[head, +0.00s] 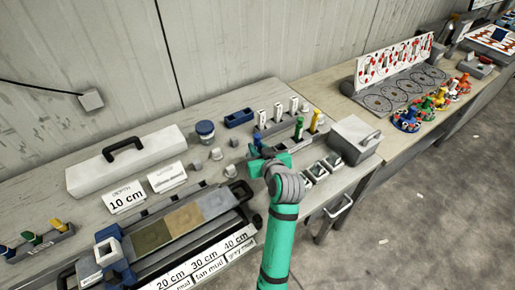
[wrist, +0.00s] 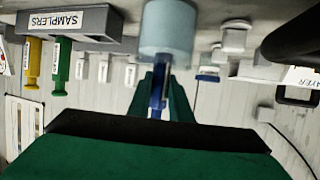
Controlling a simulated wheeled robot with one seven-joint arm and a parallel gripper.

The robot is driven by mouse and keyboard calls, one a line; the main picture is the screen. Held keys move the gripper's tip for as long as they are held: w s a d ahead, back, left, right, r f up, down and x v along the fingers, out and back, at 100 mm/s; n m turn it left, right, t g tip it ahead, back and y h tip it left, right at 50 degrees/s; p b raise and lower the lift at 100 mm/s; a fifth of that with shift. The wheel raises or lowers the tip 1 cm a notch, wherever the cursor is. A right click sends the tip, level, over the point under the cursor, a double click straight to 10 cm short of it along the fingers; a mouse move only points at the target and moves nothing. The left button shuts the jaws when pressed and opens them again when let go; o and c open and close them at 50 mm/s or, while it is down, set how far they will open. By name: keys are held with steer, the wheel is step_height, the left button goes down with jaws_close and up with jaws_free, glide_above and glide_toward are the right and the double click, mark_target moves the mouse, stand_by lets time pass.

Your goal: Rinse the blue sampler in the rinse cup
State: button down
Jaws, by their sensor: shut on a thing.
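My gripper (head: 260,158) is above the bench, beside the samplers rack. In the wrist view its green fingers (wrist: 161,98) are shut on the narrow blue sampler (wrist: 157,86). A bit of blue shows at the gripper in the head view (head: 256,143). A pale blue cylinder that looks like the rinse cup (wrist: 167,30) lies straight beyond the fingertips. The sampler's far end overlaps this cup, and I cannot tell whether it is inside. The cup is not clear in the head view, where my gripper and arm hide that spot.
The samplers rack (wrist: 75,20) holds a green sampler (head: 298,128) and a yellow sampler (head: 314,122). White labelled vials (head: 277,113), a blue-lidded jar (head: 204,131) and a blue tray (head: 239,118) stand behind. The core liner (head: 170,235) lies left of my arm, and a grey box (head: 354,138) right.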

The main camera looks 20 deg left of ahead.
steer(key=shift+r, duration=0.55)
steer(key=shift+f, duration=0.15)
steer(key=shift+f, duration=0.6)
steer(key=shift+r, duration=0.15)
steer(key=shift+r, duration=0.6)
steer(key=shift+w, duration=0.1)
steer(key=shift+a+f, duration=0.1)
steer(key=shift+f, duration=0.05)
steer(key=shift+f, duration=0.6)
steer(key=shift+r, duration=0.15)
